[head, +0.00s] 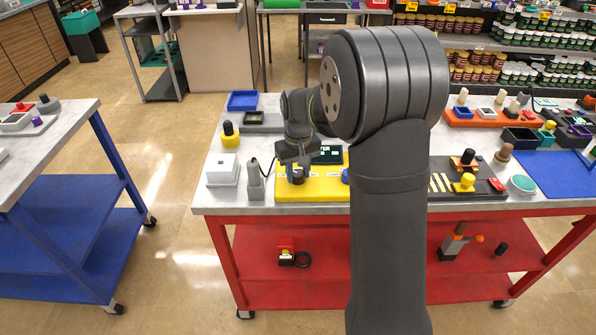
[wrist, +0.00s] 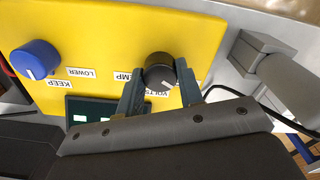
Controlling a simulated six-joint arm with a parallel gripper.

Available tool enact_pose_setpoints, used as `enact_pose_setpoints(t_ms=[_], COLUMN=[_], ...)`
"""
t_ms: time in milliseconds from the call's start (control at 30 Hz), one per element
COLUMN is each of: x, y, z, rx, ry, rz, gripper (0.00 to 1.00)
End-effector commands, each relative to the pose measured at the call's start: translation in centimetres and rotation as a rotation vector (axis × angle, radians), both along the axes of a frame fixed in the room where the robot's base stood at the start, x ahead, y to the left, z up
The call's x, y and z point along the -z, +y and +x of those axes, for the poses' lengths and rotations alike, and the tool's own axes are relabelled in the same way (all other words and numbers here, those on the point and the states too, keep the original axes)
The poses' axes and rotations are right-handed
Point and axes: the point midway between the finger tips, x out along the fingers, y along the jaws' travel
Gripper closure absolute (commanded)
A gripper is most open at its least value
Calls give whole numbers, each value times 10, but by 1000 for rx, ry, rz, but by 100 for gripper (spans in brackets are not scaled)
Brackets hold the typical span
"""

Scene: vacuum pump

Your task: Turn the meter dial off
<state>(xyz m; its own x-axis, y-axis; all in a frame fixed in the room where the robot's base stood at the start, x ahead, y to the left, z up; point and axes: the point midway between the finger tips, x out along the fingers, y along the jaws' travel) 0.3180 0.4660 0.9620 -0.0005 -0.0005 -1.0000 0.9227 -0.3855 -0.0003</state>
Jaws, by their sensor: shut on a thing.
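The meter is a yellow panel (head: 310,190) lying on the bench, with a dark green display (head: 328,154). It also shows in the wrist view (wrist: 110,30). A black dial (wrist: 159,70) sits on it beside labels that read TEMP and VOLTS, the latter partly covered. A white mark on the dial is near its lower edge in the wrist view. My gripper (wrist: 160,76) is shut on the black dial, one finger on each side. In the head view my gripper (head: 297,168) reaches down over the panel's left part. No OFF label is visible.
A blue dial (wrist: 36,59) with KEEP and LOWER labels sits on the same panel. A grey post-like device (head: 255,182) with a black cable stands left of the panel, and a white block (head: 223,171) beyond it. A dark board (head: 470,180) lies to the right.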

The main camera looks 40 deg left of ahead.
Motion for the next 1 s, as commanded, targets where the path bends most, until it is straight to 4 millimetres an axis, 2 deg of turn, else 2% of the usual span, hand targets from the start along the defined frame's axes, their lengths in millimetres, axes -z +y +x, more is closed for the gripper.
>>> enact_pose_setpoints(t_ms=[67, 100, 167, 200, 467, 567, 767, 1000], x=[-1, -1, -1, -1, -1, -7, -42, -102], y=[1, 1, 1, 1, 0, 1, 1, 1], z=[0, 0, 0, 0, 0, 0, 1, 1], rx=[-1, -1, -1, -1, 0, 0, 0, 0], ry=[-2, -2, -2, -2, 0, -2, -4, -3], rz=[2, 2, 2, 1, 1, 2, 6, 5], gripper=[89, 59, 47, 45, 45, 45, 45, 45])
